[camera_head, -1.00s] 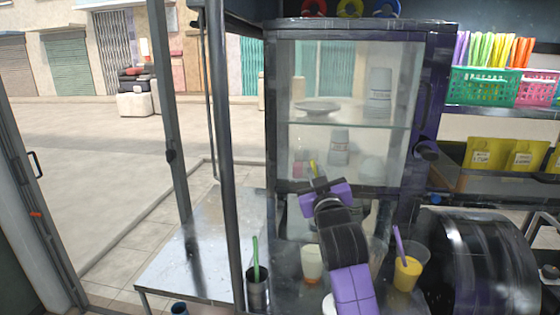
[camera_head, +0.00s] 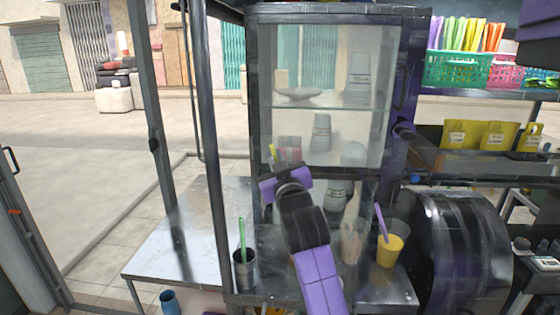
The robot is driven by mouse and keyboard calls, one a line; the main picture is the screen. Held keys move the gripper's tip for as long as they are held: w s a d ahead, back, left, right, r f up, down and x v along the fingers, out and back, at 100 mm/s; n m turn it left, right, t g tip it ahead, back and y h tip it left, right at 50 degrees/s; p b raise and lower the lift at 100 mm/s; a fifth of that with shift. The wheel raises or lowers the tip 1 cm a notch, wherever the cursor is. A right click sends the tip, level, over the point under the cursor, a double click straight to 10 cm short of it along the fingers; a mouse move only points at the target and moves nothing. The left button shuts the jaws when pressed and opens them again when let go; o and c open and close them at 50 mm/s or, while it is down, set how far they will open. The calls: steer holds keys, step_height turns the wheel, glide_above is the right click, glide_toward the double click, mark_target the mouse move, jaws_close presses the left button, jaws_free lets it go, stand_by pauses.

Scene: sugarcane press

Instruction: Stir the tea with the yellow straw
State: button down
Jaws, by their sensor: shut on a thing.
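My gripper (camera_head: 286,182) is a purple head in front of the lower part of the glass cabinet, above the counter. A short yellow tip, seemingly the yellow straw (camera_head: 272,152), sticks up just beyond it. The jaws face away from the camera, and the grip itself is hidden. A pale glass of drink, perhaps the tea, showed on the counter earlier and is now almost wholly behind my arm. A plastic cup of yellow drink (camera_head: 390,252) with a purple straw (camera_head: 380,220) stands at the right. A dark metal cup (camera_head: 245,272) with a green straw (camera_head: 242,235) stands at the left.
The glass cabinet (camera_head: 325,12) stands behind my gripper, with cups and a dish inside. A clear cup (camera_head: 352,243) stands right of my arm. A dark post (camera_head: 212,150) rises at the left. The metal table (camera_head: 180,235) there looks mostly clear.

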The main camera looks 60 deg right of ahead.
step_height(320, 180, down, 15)
steer(key=s+b, duration=0.1)
steer(key=b, duration=0.9)
steer(key=shift+s+d, duration=0.4)
stand_by(0.4)
steer(key=shift+s, duration=0.1)
